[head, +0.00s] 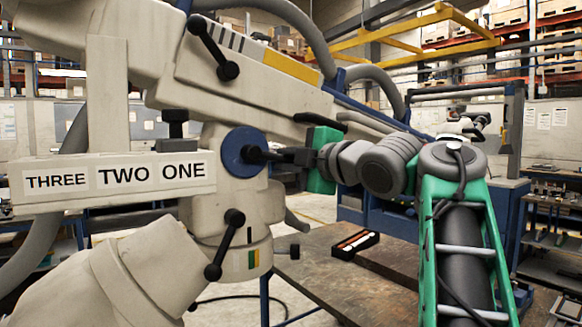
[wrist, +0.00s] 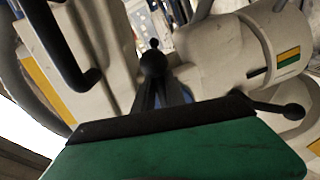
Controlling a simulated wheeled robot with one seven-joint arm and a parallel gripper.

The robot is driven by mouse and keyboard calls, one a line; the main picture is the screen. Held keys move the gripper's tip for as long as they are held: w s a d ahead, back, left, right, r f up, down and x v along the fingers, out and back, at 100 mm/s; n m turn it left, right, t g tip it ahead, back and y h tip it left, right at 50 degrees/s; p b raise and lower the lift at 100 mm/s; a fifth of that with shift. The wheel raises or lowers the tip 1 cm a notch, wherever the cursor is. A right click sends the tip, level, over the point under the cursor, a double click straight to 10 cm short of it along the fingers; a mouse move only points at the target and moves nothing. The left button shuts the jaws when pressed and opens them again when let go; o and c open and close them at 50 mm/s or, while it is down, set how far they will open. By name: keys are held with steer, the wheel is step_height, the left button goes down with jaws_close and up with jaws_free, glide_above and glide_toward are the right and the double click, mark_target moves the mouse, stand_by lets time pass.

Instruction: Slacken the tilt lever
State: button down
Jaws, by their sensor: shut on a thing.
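A black lever (head: 255,154) sits on the blue round hub (head: 237,150) of the beige microscope arm; I take it to be the tilt lever, though no label names it. My gripper (head: 278,156) reaches in from the right, its dark fingers shut on this lever. In the wrist view, the lever's round black end (wrist: 153,64) shows at the tips of my fingers, beyond the green gripper body. The fingers hide part of the lever, so its exact angle is hard to tell.
Other black ball-ended levers stand nearby: one above (head: 213,46) and one below (head: 225,244) the hub. A sign reading THREE TWO ONE (head: 118,180) is on the left. A workbench (head: 335,285) with a small black tray (head: 354,244) lies below my arm.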

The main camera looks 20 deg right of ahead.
steer(key=shift+r, duration=0.15)
stand_by(0.3)
steer(key=c, duration=1.4)
jaws_free()
steer(key=v, duration=0.7)
steer(key=shift+s, duration=0.4)
